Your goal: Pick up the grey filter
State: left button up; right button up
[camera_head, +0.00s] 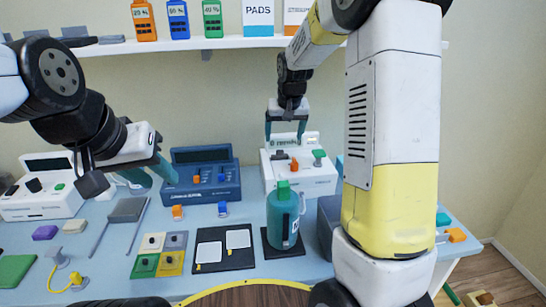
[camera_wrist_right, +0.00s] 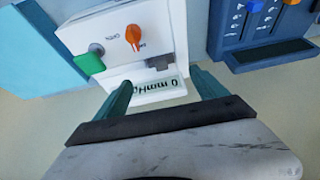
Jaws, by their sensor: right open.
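My right gripper (camera_head: 287,130) is open and empty, hanging in front of and above the white device (camera_head: 312,181). Its two teal fingers also show apart in the right wrist view (camera_wrist_right: 162,88), pointing at that device (camera_wrist_right: 72,32). A small dark grey piece (camera_wrist_right: 160,62) sits on the device's face beside its display, between the fingertips in the picture but beyond them. It may be the grey filter; I cannot tell for sure. My left gripper (camera_head: 152,174) is open and empty at the left, above the table.
A blue device (camera_head: 205,184) stands left of the white one. A teal bottle (camera_head: 283,220) stands on a dark pad in front. A black board (camera_head: 225,258) and coloured tiles (camera_head: 158,252) lie on the table. My right arm hides the table's right part.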

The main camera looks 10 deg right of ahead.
aim_at(280, 151)
jog(key=x, duration=0.9)
jog(key=shift+w+a+f, duration=0.1)
jog(key=shift+w+f, duration=0.05)
jog(key=shift+w, duration=0.35)
grip_shut()
